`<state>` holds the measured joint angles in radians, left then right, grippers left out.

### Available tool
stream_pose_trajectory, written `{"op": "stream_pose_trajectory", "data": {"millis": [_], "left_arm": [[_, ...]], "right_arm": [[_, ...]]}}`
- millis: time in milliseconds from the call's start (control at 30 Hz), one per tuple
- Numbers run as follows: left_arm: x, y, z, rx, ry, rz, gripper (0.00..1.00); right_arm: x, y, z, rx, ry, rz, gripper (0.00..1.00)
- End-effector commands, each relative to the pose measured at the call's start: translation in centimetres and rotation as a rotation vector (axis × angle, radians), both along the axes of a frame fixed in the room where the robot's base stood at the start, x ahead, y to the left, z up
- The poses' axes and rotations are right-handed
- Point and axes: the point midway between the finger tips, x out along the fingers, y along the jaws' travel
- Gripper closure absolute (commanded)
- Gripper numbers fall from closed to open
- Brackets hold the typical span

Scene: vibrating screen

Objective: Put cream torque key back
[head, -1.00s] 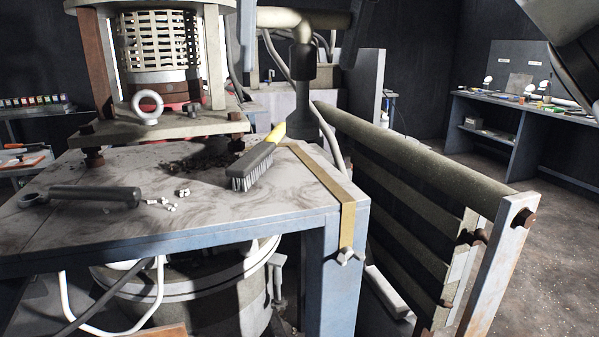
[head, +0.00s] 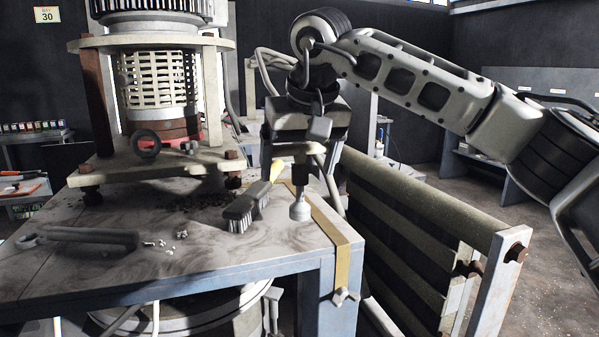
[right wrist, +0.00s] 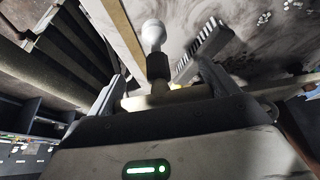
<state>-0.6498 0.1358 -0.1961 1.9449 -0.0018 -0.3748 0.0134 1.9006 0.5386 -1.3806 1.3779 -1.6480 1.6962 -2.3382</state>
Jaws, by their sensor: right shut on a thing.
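My right gripper (head: 300,160) hangs over the right part of the worktable, fingers pointing down. It is shut on the cream torque key (head: 299,208), whose pale rounded end points down above the tabletop; contact with the table cannot be told. In the right wrist view the key (right wrist: 153,35) shows a pale end, a dark collar and a cream crosspiece between the fingers of the gripper (right wrist: 160,90). My left gripper is not in view.
A wire brush (head: 242,212) lies just left of the key on the worktable (head: 215,250). A dark wrench (head: 85,236) and pale crumbs lie further left. The screen machine (head: 155,85) stands behind. A slatted guard (head: 420,230) rises at right.

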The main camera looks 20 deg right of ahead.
Motion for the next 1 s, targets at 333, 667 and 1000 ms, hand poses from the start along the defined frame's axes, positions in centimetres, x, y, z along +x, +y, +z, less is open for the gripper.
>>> {"op": "stream_pose_trajectory", "data": {"millis": [333,667,1000], "left_arm": [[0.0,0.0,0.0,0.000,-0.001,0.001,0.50],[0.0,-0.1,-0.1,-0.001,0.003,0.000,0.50],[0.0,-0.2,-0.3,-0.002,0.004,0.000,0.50]], "right_arm": [[-0.1,0.1,-2.1,0.001,-0.002,0.001,0.38],[-0.1,0.1,-2.5,0.001,0.000,0.001,0.00],[-0.8,0.1,-0.5,0.002,-0.003,0.002,0.00]]}}
